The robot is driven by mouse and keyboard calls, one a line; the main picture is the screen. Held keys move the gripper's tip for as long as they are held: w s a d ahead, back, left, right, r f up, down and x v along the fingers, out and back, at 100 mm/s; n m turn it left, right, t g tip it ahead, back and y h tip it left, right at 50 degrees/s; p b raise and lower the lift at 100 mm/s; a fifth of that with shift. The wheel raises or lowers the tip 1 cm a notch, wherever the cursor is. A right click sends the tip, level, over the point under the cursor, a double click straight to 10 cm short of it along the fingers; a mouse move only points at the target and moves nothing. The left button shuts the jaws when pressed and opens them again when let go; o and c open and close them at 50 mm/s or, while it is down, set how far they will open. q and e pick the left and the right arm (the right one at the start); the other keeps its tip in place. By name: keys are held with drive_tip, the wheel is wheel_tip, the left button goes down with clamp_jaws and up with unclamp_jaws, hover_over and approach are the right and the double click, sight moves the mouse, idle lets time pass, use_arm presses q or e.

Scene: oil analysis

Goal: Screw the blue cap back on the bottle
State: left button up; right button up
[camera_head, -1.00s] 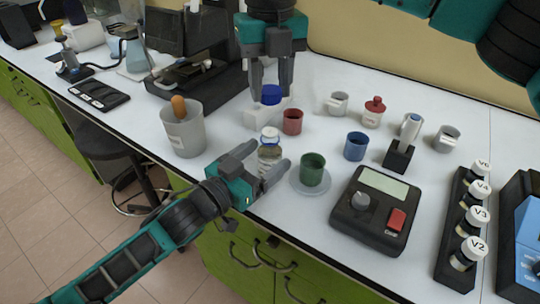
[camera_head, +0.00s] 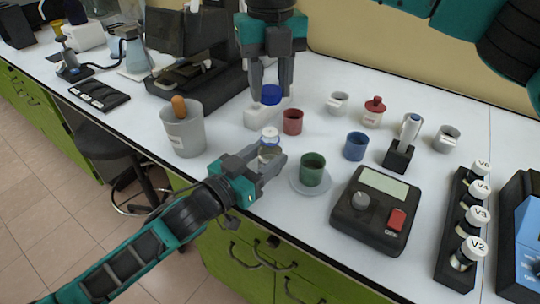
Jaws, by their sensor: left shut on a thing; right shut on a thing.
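The clear bottle (camera_head: 268,137) stands upright near the front edge of the bench, its open neck showing a pale top with a blue ring. My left gripper (camera_head: 265,160) is shut on the bottle's body, low down, and its fingers hide part of it. My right gripper (camera_head: 270,85) points down from above and behind. It is shut on the blue cap (camera_head: 271,95), which it holds apart from the bottle, behind and above its neck.
A green cup (camera_head: 312,169) on a saucer stands right of the bottle. A red cup (camera_head: 292,121), a blue cup (camera_head: 356,146) and a white block (camera_head: 259,114) are close by. A grey bin (camera_head: 183,131) stands to the left. A black scale-like device (camera_head: 373,212) is at the right front.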

use_arm(q)
clamp_jaws()
use_arm(e)
drive_tip(key=shift+f, duration=2.5)
drive_tip(key=shift+f, duration=0.1)
drive_tip(key=shift+f, duration=0.8)
drive_tip(key=shift+f, duration=0.6)
